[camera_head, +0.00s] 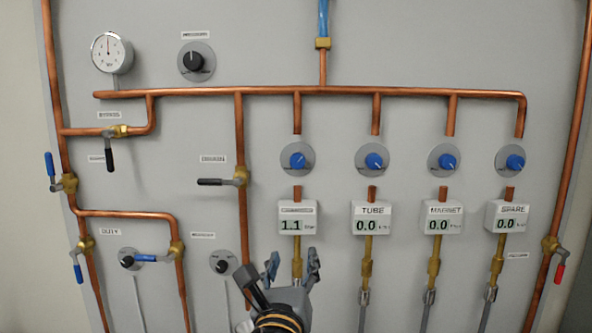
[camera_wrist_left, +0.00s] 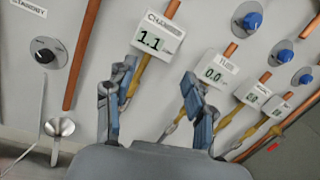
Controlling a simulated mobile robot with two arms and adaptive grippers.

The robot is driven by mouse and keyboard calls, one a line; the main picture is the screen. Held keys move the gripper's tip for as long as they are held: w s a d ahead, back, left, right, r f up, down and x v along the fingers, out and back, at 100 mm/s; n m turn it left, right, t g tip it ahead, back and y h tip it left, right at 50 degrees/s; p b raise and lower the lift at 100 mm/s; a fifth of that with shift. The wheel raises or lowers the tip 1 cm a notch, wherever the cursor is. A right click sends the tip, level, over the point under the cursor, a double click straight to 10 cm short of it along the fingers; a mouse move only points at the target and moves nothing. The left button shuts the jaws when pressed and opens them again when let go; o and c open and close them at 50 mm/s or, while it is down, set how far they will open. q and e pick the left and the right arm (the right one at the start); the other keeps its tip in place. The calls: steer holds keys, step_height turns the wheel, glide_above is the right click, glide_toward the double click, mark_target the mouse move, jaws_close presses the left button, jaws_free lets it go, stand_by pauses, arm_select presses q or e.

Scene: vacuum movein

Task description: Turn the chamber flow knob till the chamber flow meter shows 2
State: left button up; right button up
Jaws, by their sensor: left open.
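The chamber flow meter (camera_head: 297,218) is the leftmost of the white meter boxes and reads 1.1. It also shows in the left wrist view (camera_wrist_left: 158,38), with "CHAM" legible on top. The chamber flow knob (camera_head: 297,160) is the blue knob on a round grey plate straight above that meter; it is outside the left wrist view. My left gripper (camera_head: 292,262) is open and empty in front of the pipe below the chamber meter, well below the knob. Its two fingers show spread in the left wrist view (camera_wrist_left: 158,82). My right gripper is not in view.
Similar blue knobs and meters for tube (camera_head: 371,218), magnet (camera_head: 439,218) and spare (camera_head: 507,216) stand to the right, all reading 0.0. Copper pipes stand out from the panel. A black lever (camera_head: 213,182) and a blue lever (camera_head: 148,258) are on the left.

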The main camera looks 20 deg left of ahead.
arm_select(q)
step_height(320, 180, up, 8)
steer(key=s+r+m+t, duration=0.1)
steer(key=m+t, duration=0.2)
steer(key=m, duration=0.1)
steer(key=y+p, duration=0.1)
steer(key=p, duration=0.5)
glide_toward(297, 164)
steer(key=shift+m, duration=0.3)
steer(key=x, duration=0.7)
steer(key=shift+r, duration=0.2)
steer(key=shift+w, duration=0.45)
jaws_close()
